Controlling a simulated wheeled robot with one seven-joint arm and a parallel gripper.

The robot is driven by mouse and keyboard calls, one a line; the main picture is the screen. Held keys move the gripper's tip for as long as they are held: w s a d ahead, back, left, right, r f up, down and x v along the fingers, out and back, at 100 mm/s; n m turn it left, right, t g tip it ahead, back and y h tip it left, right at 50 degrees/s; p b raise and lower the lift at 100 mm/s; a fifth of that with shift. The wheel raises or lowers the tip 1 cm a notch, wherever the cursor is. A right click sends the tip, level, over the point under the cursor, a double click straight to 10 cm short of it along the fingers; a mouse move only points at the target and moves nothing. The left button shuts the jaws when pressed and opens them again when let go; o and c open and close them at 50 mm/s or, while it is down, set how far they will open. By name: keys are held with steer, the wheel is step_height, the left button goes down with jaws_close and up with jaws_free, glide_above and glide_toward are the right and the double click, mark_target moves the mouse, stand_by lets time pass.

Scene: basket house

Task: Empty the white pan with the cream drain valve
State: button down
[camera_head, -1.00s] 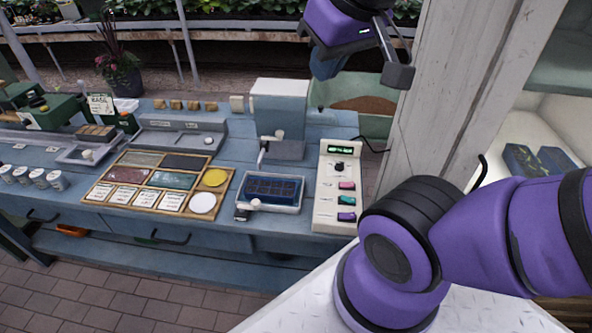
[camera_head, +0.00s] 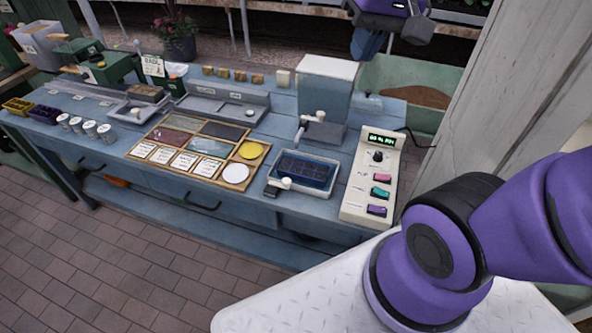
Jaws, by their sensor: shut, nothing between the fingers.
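The white pan (camera_head: 263,180) stands on the blue bench, right of centre, holding a dark blue slotted tray (camera_head: 306,171). A round cream knob (camera_head: 286,183), which looks like the drain valve, sits at its front left edge beside a small dark block (camera_head: 271,190). Whether there is water in the pan I cannot tell. My gripper (camera_head: 395,30) is at the top edge, partly cut off, high above and behind the pan. It is shut and empty, touching nothing on the bench.
A control box (camera_head: 370,178) with a lit display and coloured switches stands right of the pan. A grey-white dispenser (camera_head: 326,85) stands behind it. A wooden sorting tray (camera_head: 196,150) lies to the left. A pale post (camera_head: 500,90) rises at right. The floor in front is clear.

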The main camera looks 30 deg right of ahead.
steer(key=w+d+f+m+g+y, duration=0.2)
steer(key=w+f+m+g+y, duration=0.3)
steer(key=w+f, duration=0.8)
steer(key=w+d+f+m, duration=0.2)
steer(key=f+m, duration=0.1)
steer(key=f, duration=0.6)
steer(key=w+d+f+m, duration=0.1)
steer(key=w+f+m, duration=0.2)
steer(key=f, duration=0.7)
steer(key=shift+d+m+y, duration=0.4)
steer(key=shift+m, duration=0.3)
steer(key=shift+w+f, duration=0.1)
glide_toward(280, 184)
steer(key=d+f, duration=0.1)
steer(key=s+d+f, duration=0.1)
steer(key=f, duration=0.1)
steer(key=shift+d, duration=0.25)
steer(key=a, duration=0.2)
steer(key=s+a, duration=0.1)
steer(key=shift+f, duration=0.3)
steer(key=shift+s+a+f, duration=0.1)
steer(key=shift+a, duration=0.3)
